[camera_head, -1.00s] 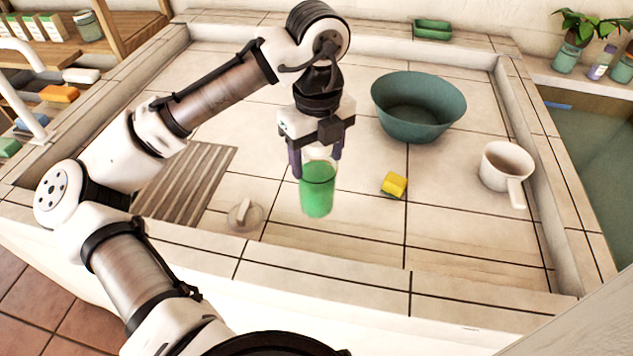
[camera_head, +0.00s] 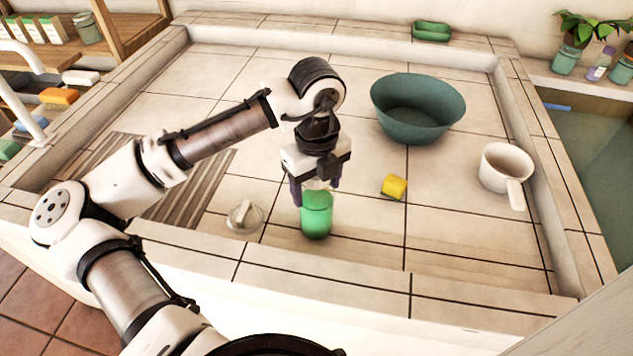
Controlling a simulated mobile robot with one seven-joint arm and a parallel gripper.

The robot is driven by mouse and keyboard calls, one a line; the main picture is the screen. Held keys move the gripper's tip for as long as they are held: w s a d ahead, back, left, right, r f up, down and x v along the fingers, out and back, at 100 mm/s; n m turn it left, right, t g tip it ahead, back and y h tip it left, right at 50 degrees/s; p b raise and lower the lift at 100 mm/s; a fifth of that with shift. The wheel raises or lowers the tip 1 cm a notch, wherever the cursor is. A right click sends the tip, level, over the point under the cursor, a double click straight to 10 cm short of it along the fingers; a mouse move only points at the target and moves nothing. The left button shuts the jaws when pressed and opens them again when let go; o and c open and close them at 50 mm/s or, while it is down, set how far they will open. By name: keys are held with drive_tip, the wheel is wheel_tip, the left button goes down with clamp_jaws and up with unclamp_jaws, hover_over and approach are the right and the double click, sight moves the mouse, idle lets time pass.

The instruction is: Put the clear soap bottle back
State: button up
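The clear soap bottle (camera_head: 316,218) is a see-through cylinder with green liquid in it. It is upright over the tiled basin floor near the front rim. My gripper (camera_head: 316,194) points down with one finger on each side of the bottle's upper part and appears shut on it. I cannot tell for sure whether the bottle's base touches the tiles. The gripper's body hides the bottle's top.
A yellow sponge (camera_head: 394,187), a green bowl (camera_head: 418,110) and a white dipper (camera_head: 507,170) are to the right. A round plug (camera_head: 244,216) lies left of the bottle. A green soap dish (camera_head: 432,31) is on the back ledge. Shelves (camera_head: 50,53) stand at the left.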

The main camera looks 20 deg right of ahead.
drive_tip(key=o, duration=0.4)
drive_tip(key=shift+c, duration=0.2)
drive_tip(key=shift+r, duration=0.1)
wheel_tip(320, 180, up, 12)
drive_tip(key=shift+r, duration=0.1)
idle(0.5)
